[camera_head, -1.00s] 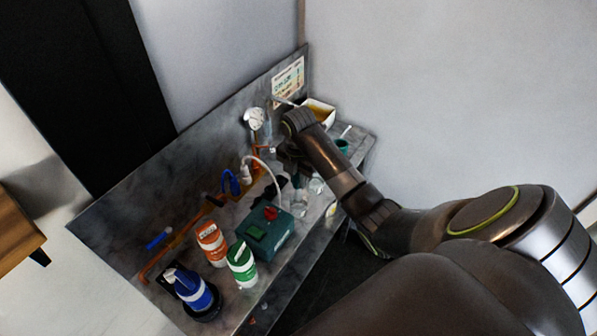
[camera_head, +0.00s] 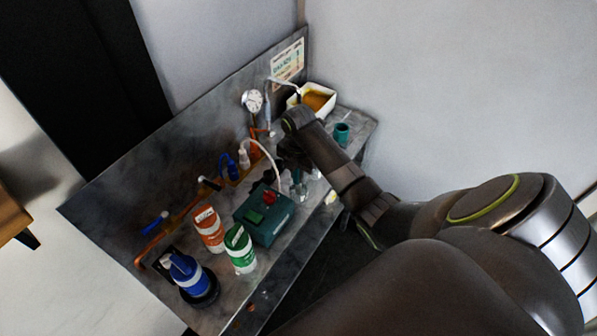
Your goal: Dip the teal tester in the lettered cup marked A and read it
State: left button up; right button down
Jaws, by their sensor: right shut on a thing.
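My right gripper (camera_head: 288,160) is over the middle of the grey bench, mostly hidden by its own dark wrist. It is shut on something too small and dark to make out. Small clear cups (camera_head: 299,190) stand just below and to the right of the gripper. Their letters cannot be read, so I cannot tell which is A. A teal holder-like cup (camera_head: 341,134) stands at the right end of the bench. I cannot make out the teal tester for certain. My left gripper is not in view.
A white tray with amber contents (camera_head: 316,99), a gauge (camera_head: 252,101) and a chart (camera_head: 288,62) are behind.

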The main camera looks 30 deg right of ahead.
jog(key=shift+p, duration=0.4)
dwell(0.6)
jog(key=shift+r, duration=0.1)
jog(key=shift+r+p, duration=1.3)
jog(key=shift+r, duration=2.9)
